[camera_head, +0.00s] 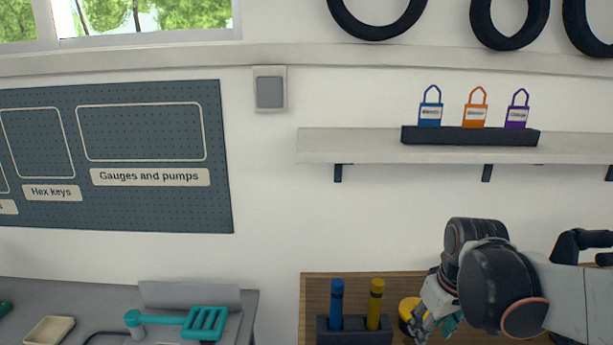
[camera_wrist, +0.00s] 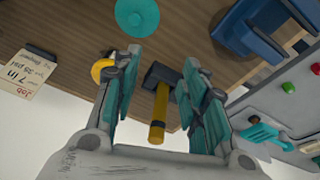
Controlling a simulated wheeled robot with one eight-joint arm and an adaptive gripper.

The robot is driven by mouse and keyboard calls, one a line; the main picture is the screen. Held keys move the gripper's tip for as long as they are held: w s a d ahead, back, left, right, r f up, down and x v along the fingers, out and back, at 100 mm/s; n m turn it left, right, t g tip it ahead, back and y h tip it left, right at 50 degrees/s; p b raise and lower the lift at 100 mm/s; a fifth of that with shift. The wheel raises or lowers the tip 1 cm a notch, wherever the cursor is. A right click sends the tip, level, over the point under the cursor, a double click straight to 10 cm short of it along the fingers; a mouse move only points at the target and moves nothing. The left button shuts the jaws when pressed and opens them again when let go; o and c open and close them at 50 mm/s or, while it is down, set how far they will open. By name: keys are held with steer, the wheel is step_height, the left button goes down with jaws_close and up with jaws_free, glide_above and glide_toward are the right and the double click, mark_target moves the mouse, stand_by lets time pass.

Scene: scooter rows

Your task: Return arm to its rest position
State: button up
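My gripper (camera_head: 425,322) is at the lower right of the head view, low over the wooden bench, with my arm coming in from the right. In the wrist view its two teal-padded fingers (camera_wrist: 155,100) are well apart. A yellow stick (camera_wrist: 158,112) with a dark band shows in the gap, beyond or between the fingers; I see no finger closed on it. In the head view a yellow stick (camera_head: 375,303) and a blue stick (camera_head: 337,303) stand upright in a black holder (camera_head: 355,335), left of my gripper.
The wooden bench (camera_head: 312,300) holds a yellow round thing (camera_head: 408,308) beside my gripper. A teal disc (camera_wrist: 137,16), a blue object (camera_wrist: 250,28) and a card (camera_wrist: 28,78) show in the wrist view. A shelf (camera_head: 350,147) with several tags is above. A grey table (camera_head: 255,300) stands left.

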steer(key=s+a+r+m+t, duration=0.1)
steer(key=s+a+r+t, duration=0.1)
steer(key=s, duration=0.3)
steer(key=s+a+r+m+t, duration=0.2)
steer(key=s, duration=0.4)
steer(key=shift+a, duration=0.4)
steer(key=shift+c, duration=0.8)
steer(key=shift+d, duration=0.15)
